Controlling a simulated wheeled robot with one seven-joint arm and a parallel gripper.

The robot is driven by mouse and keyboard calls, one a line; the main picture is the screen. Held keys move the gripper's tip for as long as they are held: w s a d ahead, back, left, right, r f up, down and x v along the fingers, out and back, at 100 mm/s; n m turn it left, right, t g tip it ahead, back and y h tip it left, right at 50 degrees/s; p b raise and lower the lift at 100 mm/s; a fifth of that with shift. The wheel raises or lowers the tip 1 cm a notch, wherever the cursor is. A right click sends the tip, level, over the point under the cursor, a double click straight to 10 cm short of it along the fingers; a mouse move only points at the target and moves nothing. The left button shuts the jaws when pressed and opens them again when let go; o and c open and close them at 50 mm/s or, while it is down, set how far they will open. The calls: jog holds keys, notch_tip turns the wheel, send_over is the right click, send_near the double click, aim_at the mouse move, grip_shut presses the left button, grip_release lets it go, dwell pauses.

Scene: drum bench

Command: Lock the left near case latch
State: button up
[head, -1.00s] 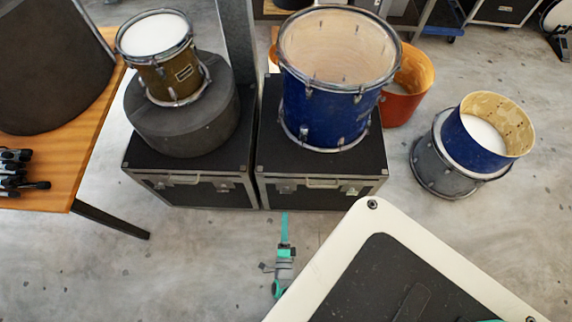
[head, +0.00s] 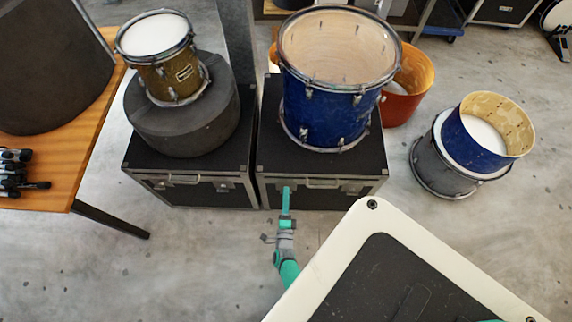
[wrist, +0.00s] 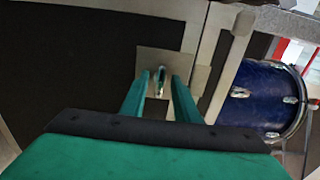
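A black flight case (head: 318,201) with metal edges stands on the floor under the blue drum. Its left latch is mostly covered by my gripper in the head view; its right latch (head: 352,188) and handle (head: 322,183) show. In the wrist view the latch plate (wrist: 148,61) is a pale metal square with a small shiny upright turn-piece (wrist: 160,80). My gripper (head: 286,190) is at the case front. In the wrist view its two teal fingers (wrist: 159,90) are apart, one on each side of the turn-piece. Contact with it cannot be told.
A second black case (head: 190,193) stands to the left, bearing a grey round case and a small drum (head: 155,60). The blue drum (head: 330,110) sits on the right case. A wooden table (head: 85,110) is at left. The floor before the cases is clear.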

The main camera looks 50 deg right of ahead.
grip_shut()
jog(key=shift+n, duration=8.5)
